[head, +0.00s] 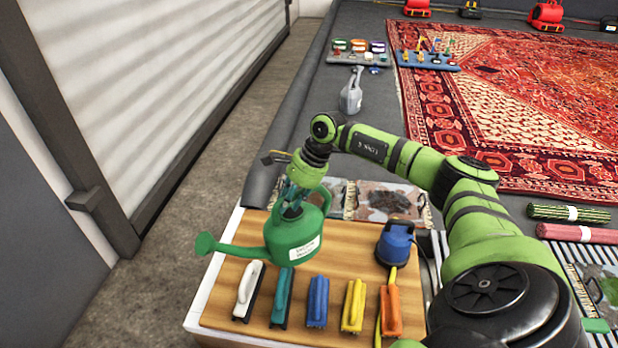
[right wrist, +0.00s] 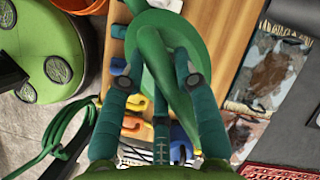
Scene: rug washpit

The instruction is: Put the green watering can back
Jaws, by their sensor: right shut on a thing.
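The green watering can (head: 293,240) has a white label and a long spout pointing left. It is over the wooden table top (head: 235,287), close behind a row of brushes, with its spout past the table's left edge. I cannot tell whether its base touches the wood. My right gripper (head: 291,203) reaches down from above and is shut on the can's handle. In the right wrist view the teal fingers of my right gripper (right wrist: 160,92) close around the handle of the green watering can (right wrist: 203,45). My left gripper is not in view.
Several colored brushes, one a blue brush (head: 318,300), line the table front. A blue device (head: 395,243) stands at the right. Beyond are a grey can (head: 351,92), a grey tray (head: 357,58), a blue tray (head: 430,62) and a red rug (head: 530,110).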

